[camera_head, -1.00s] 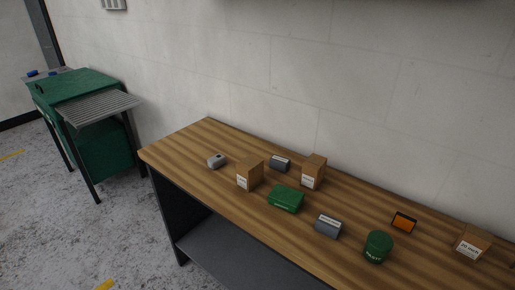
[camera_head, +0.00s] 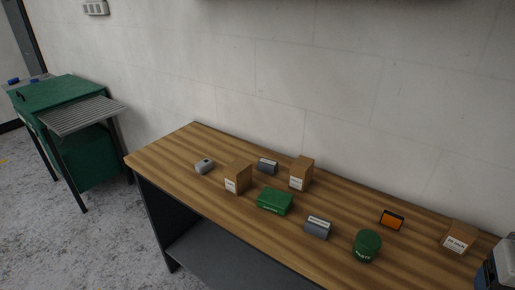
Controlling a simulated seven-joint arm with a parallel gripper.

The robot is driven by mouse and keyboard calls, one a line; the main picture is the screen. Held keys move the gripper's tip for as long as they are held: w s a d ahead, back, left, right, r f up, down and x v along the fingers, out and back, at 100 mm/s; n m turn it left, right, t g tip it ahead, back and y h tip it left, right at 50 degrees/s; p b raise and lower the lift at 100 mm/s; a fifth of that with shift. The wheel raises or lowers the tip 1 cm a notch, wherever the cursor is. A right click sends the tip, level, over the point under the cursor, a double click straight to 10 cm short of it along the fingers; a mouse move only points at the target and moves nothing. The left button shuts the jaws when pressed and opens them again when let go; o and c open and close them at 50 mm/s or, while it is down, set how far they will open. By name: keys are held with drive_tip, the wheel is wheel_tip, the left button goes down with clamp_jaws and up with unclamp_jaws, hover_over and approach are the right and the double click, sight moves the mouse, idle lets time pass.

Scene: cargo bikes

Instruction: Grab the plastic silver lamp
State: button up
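A small rounded silver-grey object (camera_head: 204,167) with a dark spot on top sits near the left end of the wooden workbench (camera_head: 165,155). It looks like the plastic silver lamp, but it is too small to be sure. It stands alone, a little left of a cardboard box (camera_head: 238,178), and nothing covers it.
The bench also holds a green case (camera_head: 275,201), two grey items (camera_head: 318,228) (camera_head: 267,166), a taller carton (camera_head: 301,173), a green tub (camera_head: 367,245), an orange-fronted item (camera_head: 391,220) and a right-hand carton (camera_head: 459,238). A grey-and-dark thing (camera_head: 497,266) fills the right edge. A green machine (camera_head: 75,130) stands left.

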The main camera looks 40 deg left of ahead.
drive_tip(key=w+a+r+n+t+h, duration=0.1)
drive_tip(key=w+a+r+n+h, duration=0.15)
drive_tip(key=w+a+n, duration=1.1)
drive_tip(key=w+a+f+t+h, duration=0.1)
drive_tip(key=w+a+f+t, duration=0.1)
drive_tip(key=w+a, duration=0.95)
drive_tip(key=n+t+y, duration=0.3)
drive_tip(key=n+t, duration=0.4)
drive_tip(key=n, duration=0.9)
hover_over(205, 161)
drive_tip(key=w+d, duration=0.2)
drive_tip(key=d, duration=0.7)
wheel_tip(205, 161, down, 12)
drive_tip(key=s+a+f+n, duration=0.1)
drive_tip(key=s+a+f, duration=0.1)
drive_tip(key=s+a, duration=0.1)
drive_tip(key=s+a+f+n, duration=0.1)
drive_tip(key=s+a+f, duration=0.1)
drive_tip(key=s+a, duration=0.1)
drive_tip(key=s+a+f+n+t, duration=0.1)
drive_tip(key=s+a+f, duration=0.2)
drive_tip(key=shift+s+a+f, duration=0.1)
drive_tip(key=shift+a, duration=0.3)
drive_tip(key=shift+x, duration=1.3)
